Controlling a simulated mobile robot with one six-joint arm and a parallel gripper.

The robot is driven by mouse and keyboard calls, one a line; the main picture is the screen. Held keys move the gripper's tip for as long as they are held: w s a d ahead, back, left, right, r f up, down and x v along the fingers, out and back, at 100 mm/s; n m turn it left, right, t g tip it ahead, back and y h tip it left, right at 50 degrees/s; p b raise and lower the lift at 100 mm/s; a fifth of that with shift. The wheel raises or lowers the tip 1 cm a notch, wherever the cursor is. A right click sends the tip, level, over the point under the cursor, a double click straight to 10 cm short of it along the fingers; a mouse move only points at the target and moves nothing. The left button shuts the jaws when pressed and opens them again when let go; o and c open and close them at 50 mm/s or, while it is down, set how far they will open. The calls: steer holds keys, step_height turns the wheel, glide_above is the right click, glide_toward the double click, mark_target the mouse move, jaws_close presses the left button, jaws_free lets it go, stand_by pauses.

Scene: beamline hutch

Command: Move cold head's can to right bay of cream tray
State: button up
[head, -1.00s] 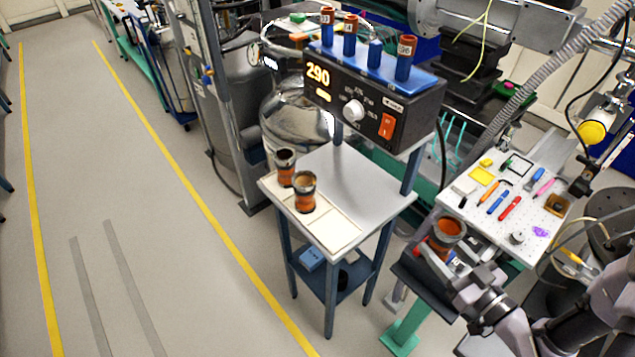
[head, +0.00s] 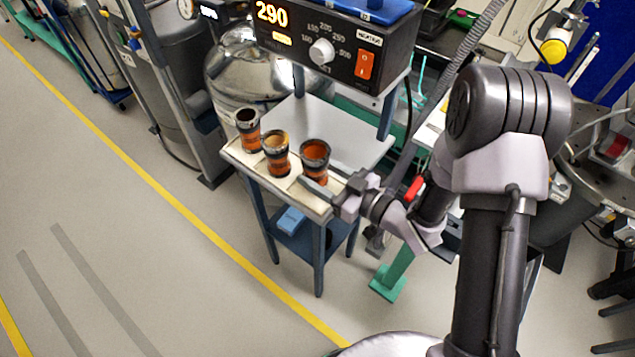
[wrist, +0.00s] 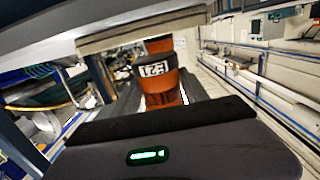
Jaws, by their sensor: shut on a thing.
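My gripper (head: 317,174) is shut on an orange can (head: 315,157) with dark bands and an open top. The can is upright at the right end of the cream tray (head: 238,158), over its right bay. I cannot tell whether its base touches the tray. Two similar cans stand in the tray, one at the left (head: 247,130) and one in the middle (head: 276,155). In the wrist view the held can (wrist: 158,82) shows a white number label between the fingers, with another orange can (wrist: 160,45) behind it.
The tray lies along the front edge of a small grey-topped table (head: 345,130) with blue legs. A controller reading 290 (head: 320,45) stands above the table's back. A shiny round vessel (head: 240,80) is behind left. Open floor lies left of the table.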

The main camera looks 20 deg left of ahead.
mark_target(325, 186)
step_height(325, 186, down, 3)
steer(key=shift+f+b, duration=0.1)
steer(key=shift+b, duration=0.55)
steer(key=shift+r, duration=0.2)
steer(key=shift+f, duration=0.1)
steer(key=o, duration=1.5)
steer(key=shift+c, duration=0.2)
steer(key=p+v, duration=0.3)
steer(key=v, duration=0.9)
